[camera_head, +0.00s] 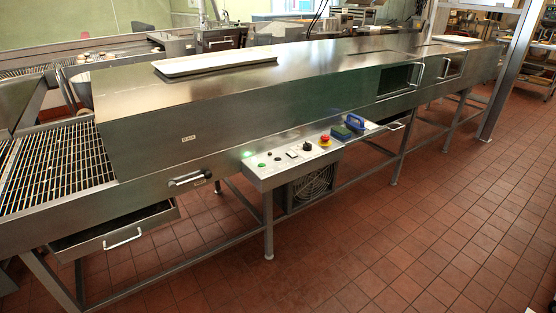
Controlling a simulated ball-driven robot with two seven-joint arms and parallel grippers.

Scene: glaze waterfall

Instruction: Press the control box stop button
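The control box (292,172) is a pale metal panel on the front of the long steel machine, near the middle of the view. A red mushroom-shaped button on a yellow base (325,140) is at the right end of its sloped top; it looks like the stop button. To its left are a black knob (307,146), small white and black controls, and a green button (261,165). Labels are too small to read. Neither of my grippers is in view, and nothing touches the box.
The long steel machine (200,120) crosses the view, with a wire-grid conveyor (55,168) at left. A blue-handled item (354,122) and a green block (341,132) lie right of the box. A drawer (115,232) juts out at left. The red tile floor (400,240) in front is clear.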

